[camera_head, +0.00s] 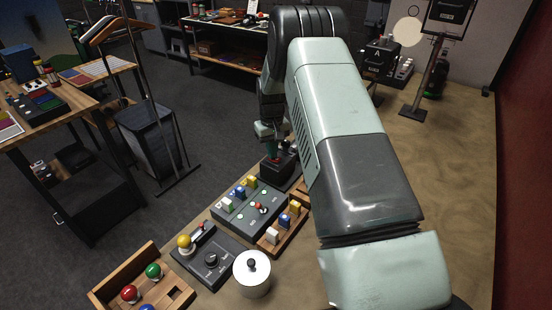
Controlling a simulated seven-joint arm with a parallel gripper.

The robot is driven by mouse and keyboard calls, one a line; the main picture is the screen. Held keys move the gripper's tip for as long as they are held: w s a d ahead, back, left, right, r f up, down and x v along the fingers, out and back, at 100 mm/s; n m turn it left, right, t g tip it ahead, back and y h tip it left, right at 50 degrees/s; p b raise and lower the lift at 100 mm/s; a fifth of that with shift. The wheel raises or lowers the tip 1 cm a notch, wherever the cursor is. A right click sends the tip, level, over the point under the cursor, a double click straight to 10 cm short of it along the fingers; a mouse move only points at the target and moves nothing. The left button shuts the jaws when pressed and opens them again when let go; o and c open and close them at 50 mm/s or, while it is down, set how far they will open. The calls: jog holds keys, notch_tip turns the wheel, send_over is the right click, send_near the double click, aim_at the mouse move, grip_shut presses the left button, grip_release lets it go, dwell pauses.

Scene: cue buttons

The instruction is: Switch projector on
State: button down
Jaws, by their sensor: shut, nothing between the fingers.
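My gripper (271,150) points down at the far end of the bench, past my arm. It is shut and holds nothing that I can see. Its tips are just over or touching a small dark box (282,170) with a bit of red by the tips; I cannot tell if they touch. My arm hides part of this box. A dark device (382,56) stands at the back right, beside a pale round disc (408,32); I cannot tell which thing is the projector.
A grey panel (236,222) with coloured blocks and a small red-tipped lever lies nearer. A dark panel (198,270) has a yellow knob and a black dial. A wooden tray (113,283) holds coloured buttons. A white lidded pot (252,278) stands beside them.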

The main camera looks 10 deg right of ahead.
notch_tip(320, 180, up, 7)
dwell(0.8)
jog(key=shift+r, duration=0.1)
